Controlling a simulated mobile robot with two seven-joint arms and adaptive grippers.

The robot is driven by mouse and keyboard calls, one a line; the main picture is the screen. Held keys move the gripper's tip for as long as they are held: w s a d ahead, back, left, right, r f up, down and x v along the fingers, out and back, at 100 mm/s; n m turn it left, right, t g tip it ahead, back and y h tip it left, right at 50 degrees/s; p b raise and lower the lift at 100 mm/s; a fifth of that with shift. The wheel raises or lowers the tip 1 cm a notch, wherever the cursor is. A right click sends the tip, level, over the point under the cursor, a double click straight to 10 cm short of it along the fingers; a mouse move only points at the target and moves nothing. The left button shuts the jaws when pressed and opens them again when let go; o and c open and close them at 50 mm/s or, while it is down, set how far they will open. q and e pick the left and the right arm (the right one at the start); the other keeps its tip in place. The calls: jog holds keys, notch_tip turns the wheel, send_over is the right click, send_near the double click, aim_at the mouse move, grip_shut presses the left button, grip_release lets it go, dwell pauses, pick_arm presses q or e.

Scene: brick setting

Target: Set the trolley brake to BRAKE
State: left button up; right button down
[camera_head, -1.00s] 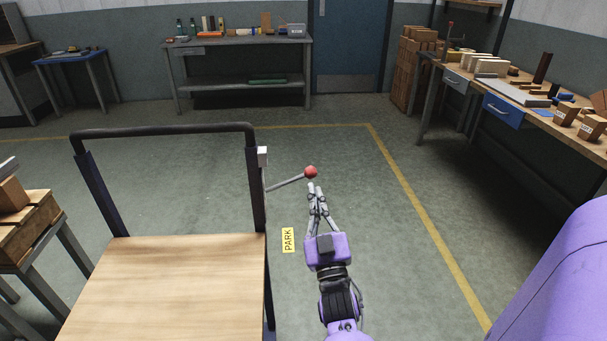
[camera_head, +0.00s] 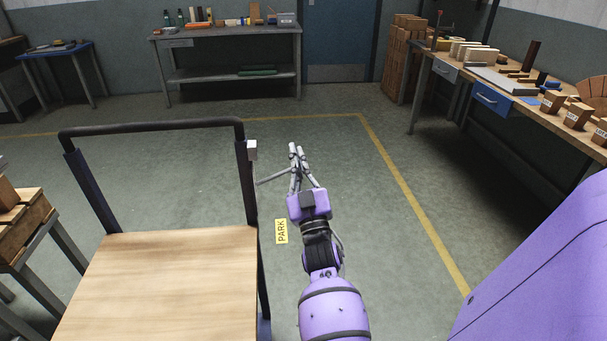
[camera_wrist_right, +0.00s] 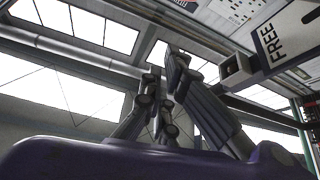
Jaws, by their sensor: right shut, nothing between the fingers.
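The trolley has a wooden deck (camera_head: 165,285) and a black push handle (camera_head: 150,127). Its brake lever (camera_head: 273,177), a thin grey rod, points right from the handle's right post and rises slightly. The lever's red knob is not visible now; my right gripper covers the rod's outer end. My right gripper (camera_head: 298,152) is shut and empty, fingers pointing away from me; whether it touches the lever is unclear. Its fingers (camera_wrist_right: 172,80) point upward in the right wrist view, beside a pale plate reading FREE (camera_wrist_right: 275,40). My left gripper is not in view.
A small pale block (camera_head: 252,150) sits on the trolley's right post. A yellow PARK label (camera_head: 282,232) shows right of the trolley. A workbench (camera_head: 500,85) stands at the right and another bench (camera_head: 225,33) at the back. The floor between is clear.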

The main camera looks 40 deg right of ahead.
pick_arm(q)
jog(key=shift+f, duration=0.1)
pick_arm(e)
jog(key=w+d+f, duration=0.2)
jog(key=shift+f, duration=0.35)
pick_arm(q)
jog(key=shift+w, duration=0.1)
